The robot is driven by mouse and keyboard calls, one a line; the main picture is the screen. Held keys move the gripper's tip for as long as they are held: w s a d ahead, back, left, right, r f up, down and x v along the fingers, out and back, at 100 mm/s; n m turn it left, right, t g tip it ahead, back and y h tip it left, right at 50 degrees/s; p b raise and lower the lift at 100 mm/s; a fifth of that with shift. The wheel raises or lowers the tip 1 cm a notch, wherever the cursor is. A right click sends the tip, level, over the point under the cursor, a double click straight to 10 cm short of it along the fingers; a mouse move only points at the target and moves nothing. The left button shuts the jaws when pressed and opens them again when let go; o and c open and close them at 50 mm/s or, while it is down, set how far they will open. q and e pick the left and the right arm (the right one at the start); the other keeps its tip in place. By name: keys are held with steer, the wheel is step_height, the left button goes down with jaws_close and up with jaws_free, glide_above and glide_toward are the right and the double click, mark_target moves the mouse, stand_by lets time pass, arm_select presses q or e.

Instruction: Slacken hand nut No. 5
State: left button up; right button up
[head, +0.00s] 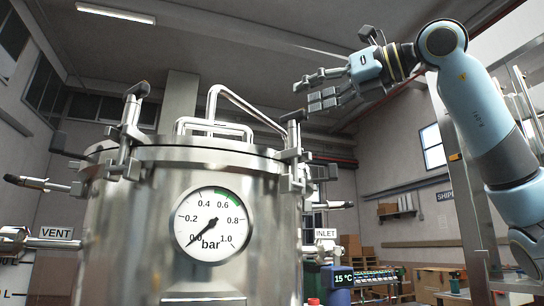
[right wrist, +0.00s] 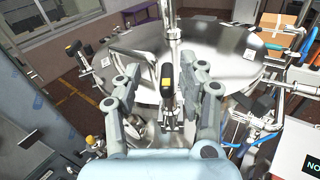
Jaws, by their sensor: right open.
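A steel vessel (head: 150,230) fills the left and middle of the head view, with swing-bolt clamps and grey hand nuts round its lid. My right gripper (head: 306,96) is open above the right side of the lid, its fingers pointing left. A hand nut (head: 294,116) on the right clamp stands just below the fingertips. I cannot read a No. 5. My left gripper is not in view.
The pressure gauge (head: 211,224) reads about 0.0 bar. Pipe handles (head: 215,127) rise from the lid (right wrist: 215,75). Side fittings stand by the VENT sign (head: 56,233) and the INLET sign (head: 325,233). A 15 °C display (head: 343,279) is at lower right.

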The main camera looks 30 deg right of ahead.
mark_target(280, 119)
steer(key=f, duration=0.1)
steer(key=s+b, duration=0.1)
steer(key=s+f+b, duration=0.1)
steer(key=shift+d+f+t+h, duration=0.25)
steer(key=shift+f+t+h, duration=0.1)
steer(key=shift+t+h, duration=0.05)
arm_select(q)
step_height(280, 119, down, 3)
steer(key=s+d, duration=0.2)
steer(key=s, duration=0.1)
arm_select(e)
steer(key=p+x, duration=0.4)
steer(key=x, duration=0.6)
steer(key=shift+d, duration=0.2)
steer(key=shift+w+a, duration=0.1)
steer(key=shift+w, duration=0.25)
steer(key=c, duration=0.7)
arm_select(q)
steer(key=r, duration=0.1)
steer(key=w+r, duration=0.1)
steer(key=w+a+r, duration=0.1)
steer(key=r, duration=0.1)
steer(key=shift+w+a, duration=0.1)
arm_select(e)
jaws_close()
